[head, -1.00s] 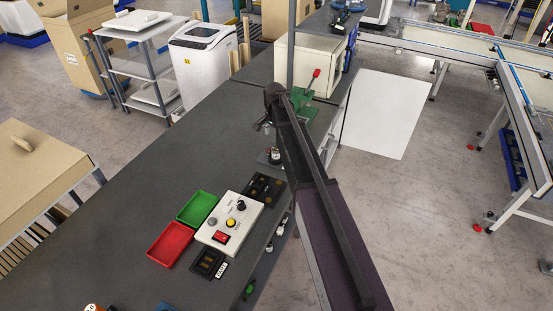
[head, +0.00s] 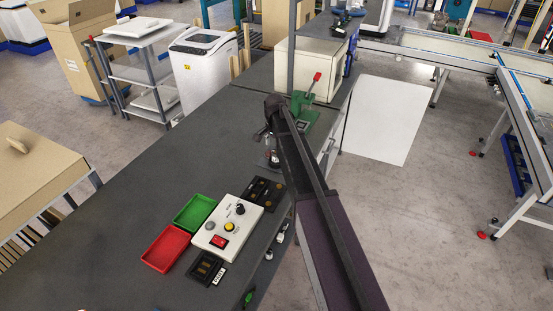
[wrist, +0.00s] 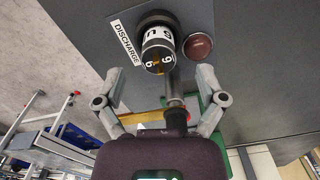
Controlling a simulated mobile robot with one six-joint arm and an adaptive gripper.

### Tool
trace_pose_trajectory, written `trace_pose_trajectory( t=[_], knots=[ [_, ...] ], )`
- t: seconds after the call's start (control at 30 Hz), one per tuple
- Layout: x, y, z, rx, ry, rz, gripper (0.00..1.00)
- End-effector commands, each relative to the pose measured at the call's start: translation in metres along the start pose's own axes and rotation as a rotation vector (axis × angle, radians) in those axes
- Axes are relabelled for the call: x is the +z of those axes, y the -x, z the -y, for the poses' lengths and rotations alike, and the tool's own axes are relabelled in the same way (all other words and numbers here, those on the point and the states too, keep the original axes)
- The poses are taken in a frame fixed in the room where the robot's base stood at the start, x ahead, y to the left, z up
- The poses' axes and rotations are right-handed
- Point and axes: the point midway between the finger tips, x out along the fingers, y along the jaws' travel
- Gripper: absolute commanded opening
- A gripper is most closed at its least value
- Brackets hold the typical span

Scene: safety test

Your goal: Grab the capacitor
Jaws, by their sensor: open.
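In the wrist view, a dark cylinder with a white, marked band and a gold stripe (wrist: 158,50) stands on the dark bench beside a white DISCHARGE label (wrist: 126,43). It looks like the capacitor, though no name on it is readable. My gripper (wrist: 161,73) is open, with one finger on each side of the picture. The cylinder's near end lies just beyond the fingertips, and nothing is held. In the head view, my gripper (head: 263,133) hangs over the bench, above and just left of a small dark-and-silver item (head: 273,158), probably the same cylinder.
A brown-red disc (wrist: 198,46) lies right of the cylinder. A green hand press (head: 308,112) with a red-tipped lever stands behind my gripper. A control box (head: 228,222), red tray (head: 167,249) and green tray (head: 195,213) are nearer. The bench's left part is clear.

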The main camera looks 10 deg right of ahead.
Motion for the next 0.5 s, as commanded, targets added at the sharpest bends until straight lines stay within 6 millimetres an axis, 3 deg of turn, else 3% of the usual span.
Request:
trace_pose_trajectory(
  t=[0.5],
  knots=[
    [-0.002,-0.030,-0.003,0.000,-0.001,0.000,0.90]
  ],
)
